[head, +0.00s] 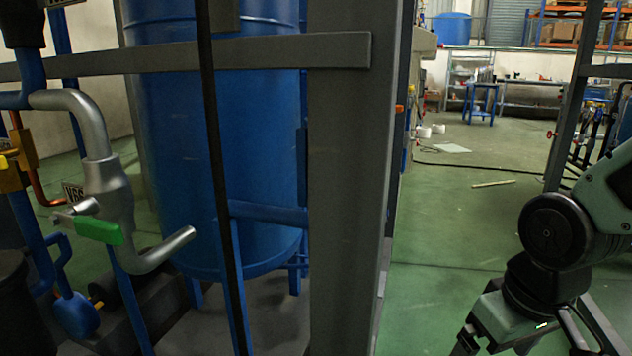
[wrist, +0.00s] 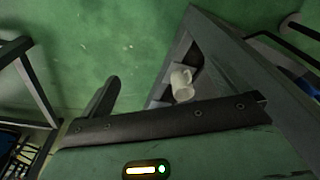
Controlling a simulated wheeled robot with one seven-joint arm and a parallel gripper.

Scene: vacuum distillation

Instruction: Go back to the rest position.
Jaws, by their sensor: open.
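My gripper (head: 535,345) hangs at the lower right of the head view, pointing down, with its fingers spread apart. The lower tips run out of the picture. The arm is folded at the right edge, over the green floor and apart from the blue tank. The gripper also shows in the wrist view (wrist: 140,85), where I see nothing held between its fingers. A pipe valve with a green handle (head: 98,229) stands at the left of the head view, well away from my gripper.
A large blue tank (head: 225,130) stands behind a grey upright post (head: 345,200) and crossbar. A dark frame post (head: 568,120) stands near my arm. Open green floor (head: 450,240) lies between the posts. A small white object (wrist: 182,83) shows in the wrist view.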

